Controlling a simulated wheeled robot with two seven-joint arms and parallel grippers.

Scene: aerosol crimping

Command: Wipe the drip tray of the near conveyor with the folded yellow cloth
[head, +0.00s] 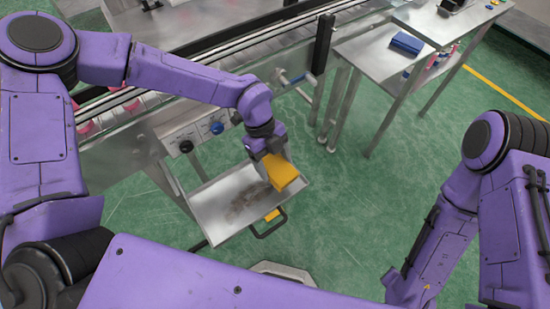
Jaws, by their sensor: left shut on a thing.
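The drip tray (211,207) is a shallow metal pan with a dark handle at its front, sticking out from under the near conveyor (137,140). A brownish smear (246,208) marks its floor, left of the cloth. My left gripper (277,165) is shut on the folded yellow cloth (282,173) and holds it over the right part of the tray. I cannot tell whether the cloth touches the tray floor. My right arm comes in at the right edge; its gripper is out of the picture.
A control panel (198,130) with knobs sits just behind the tray. A metal table (378,57) with a blue folded item (407,43) stands at the back right. A yellow piece (268,229) shows by the tray handle. Green floor (335,200) is clear right of the tray.

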